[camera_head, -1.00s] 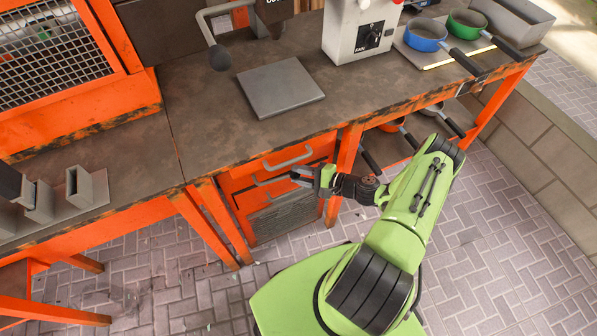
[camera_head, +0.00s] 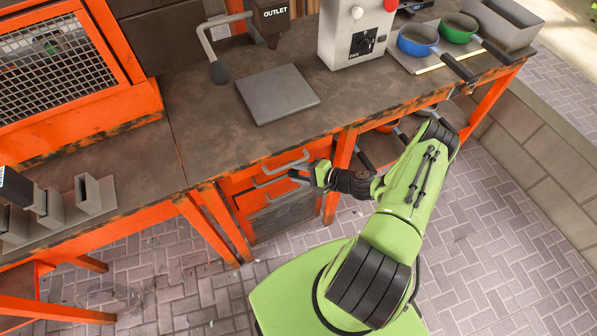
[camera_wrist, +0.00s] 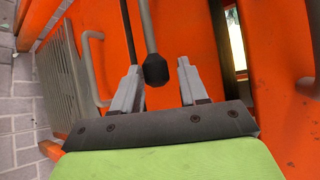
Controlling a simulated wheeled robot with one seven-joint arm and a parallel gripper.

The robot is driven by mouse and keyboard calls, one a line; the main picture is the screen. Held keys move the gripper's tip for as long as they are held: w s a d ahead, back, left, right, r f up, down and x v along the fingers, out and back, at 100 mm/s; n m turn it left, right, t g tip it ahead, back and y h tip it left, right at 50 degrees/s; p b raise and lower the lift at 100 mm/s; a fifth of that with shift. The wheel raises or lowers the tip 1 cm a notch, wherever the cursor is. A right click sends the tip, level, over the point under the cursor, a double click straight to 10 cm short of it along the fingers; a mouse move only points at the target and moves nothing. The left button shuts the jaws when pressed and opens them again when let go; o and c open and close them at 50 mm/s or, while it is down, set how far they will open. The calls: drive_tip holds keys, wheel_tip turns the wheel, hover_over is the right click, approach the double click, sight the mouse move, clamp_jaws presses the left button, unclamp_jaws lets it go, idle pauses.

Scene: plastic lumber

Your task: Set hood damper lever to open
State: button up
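My gripper (camera_head: 302,174) is in front of the orange drawer front under the bench, below the bench edge. In the wrist view its two grey fingers (camera_wrist: 158,88) are apart, with nothing held. A grey rod with a dark rounded knob (camera_wrist: 155,70) shows between the fingertips in that view; contact and depth cannot be told. I cannot tell whether it is the hood damper lever. In the head view a bent grey handle with a dark knob (camera_head: 220,72) stands at the unit marked OUTLET (camera_head: 272,15). No part is clearly marked as the hood damper.
The drawers have bar handles (camera_head: 283,165), also in the wrist view (camera_wrist: 92,65). A mesh-fronted orange cabinet (camera_head: 60,70) stands left. A grey plate (camera_head: 277,93), a white FAN control box (camera_head: 355,30) and a blue pan (camera_head: 418,40) are on the bench. The paved floor is open.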

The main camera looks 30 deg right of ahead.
drive_tip(key=shift+o, duration=0.7)
drive_tip(key=shift+f, duration=0.1)
drive_tip(key=shift+s, duration=0.1)
drive_tip(key=p+v, duration=0.2)
drive_tip(key=v, duration=1.3)
drive_tip(key=shift+s+d, duration=0.2)
drive_tip(key=shift+d, duration=0.05)
drive_tip(key=shift+w+r, duration=0.1)
drive_tip(key=shift+r, duration=0.15)
